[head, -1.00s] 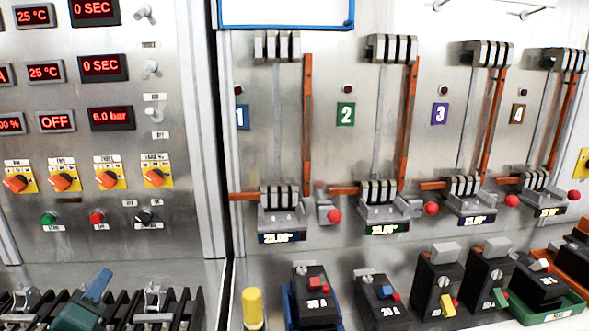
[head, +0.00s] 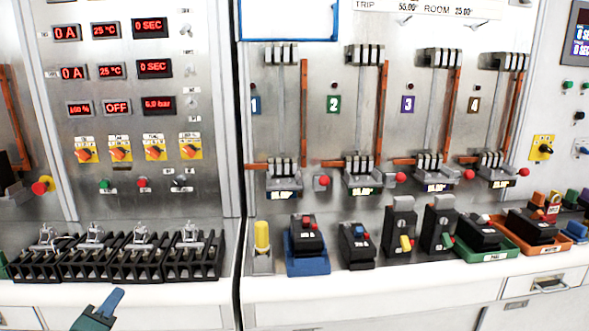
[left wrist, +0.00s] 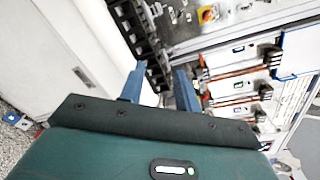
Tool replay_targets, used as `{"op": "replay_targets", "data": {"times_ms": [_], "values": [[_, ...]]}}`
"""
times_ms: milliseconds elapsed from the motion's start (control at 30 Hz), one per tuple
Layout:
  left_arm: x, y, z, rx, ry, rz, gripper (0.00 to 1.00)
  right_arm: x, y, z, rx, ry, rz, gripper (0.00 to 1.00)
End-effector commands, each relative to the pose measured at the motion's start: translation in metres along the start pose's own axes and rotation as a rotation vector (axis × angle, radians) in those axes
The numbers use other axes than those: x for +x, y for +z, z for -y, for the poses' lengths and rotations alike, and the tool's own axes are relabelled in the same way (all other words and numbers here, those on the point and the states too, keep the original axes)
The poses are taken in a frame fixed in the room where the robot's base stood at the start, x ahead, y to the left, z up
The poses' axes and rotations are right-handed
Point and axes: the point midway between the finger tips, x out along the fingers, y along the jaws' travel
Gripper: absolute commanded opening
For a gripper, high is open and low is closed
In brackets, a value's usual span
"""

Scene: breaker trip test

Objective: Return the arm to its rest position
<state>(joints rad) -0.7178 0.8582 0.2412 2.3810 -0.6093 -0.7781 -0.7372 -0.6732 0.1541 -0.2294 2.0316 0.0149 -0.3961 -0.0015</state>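My left gripper (head: 112,300) shows at the bottom left of the head view, dark green with a blue finger. It appears in front of the counter's edge, below the row of black terminal blocks (head: 140,258). In the left wrist view my left gripper (left wrist: 158,82) has its two blue fingers spread apart with nothing between them, so it is open and empty. The rest of the left arm is out of the head view. My right gripper and arm are in neither view.
Black breakers (head: 357,246) and a yellow cylinder (head: 262,236) stand on the white counter (head: 400,275). Behind are the control panel (head: 205,90) with red displays and the test panel (head: 395,125) with numbered stations. White cabinet fronts (head: 400,312) lie below the counter.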

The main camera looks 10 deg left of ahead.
Motion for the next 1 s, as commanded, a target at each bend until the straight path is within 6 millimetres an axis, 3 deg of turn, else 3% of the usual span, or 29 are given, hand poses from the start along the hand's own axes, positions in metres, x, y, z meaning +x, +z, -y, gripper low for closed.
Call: {"op": "replay_targets", "data": {"times_ms": [33, 167, 300, 400, 500, 600, 733, 1000], "values": [[-0.003, -0.016, -0.023, -0.108, 0.06, -0.033, 0.33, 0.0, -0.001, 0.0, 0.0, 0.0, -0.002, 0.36], [-0.018, -0.07, -0.073, -0.428, 0.215, -0.127, 0.33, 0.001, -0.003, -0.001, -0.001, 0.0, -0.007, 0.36], [-0.05, -0.151, -0.114, -0.869, 0.41, -0.22, 0.33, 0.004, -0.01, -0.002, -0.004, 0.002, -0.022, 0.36], [-0.078, -0.217, -0.124, -1.214, 0.554, -0.27, 0.33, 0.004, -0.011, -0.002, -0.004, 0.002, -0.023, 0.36], [-0.103, -0.271, -0.118, -1.509, 0.674, -0.299, 0.33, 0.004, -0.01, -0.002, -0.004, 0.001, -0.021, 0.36], [-0.121, -0.308, -0.107, -1.722, 0.76, -0.314, 0.33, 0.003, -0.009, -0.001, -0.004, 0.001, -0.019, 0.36], [-0.132, -0.331, -0.097, -1.863, 0.817, -0.32, 0.33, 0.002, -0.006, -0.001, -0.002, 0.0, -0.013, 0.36], [-0.134, -0.335, -0.095, -1.889, 0.828, -0.321, 0.33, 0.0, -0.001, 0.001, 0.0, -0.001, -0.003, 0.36]]}}
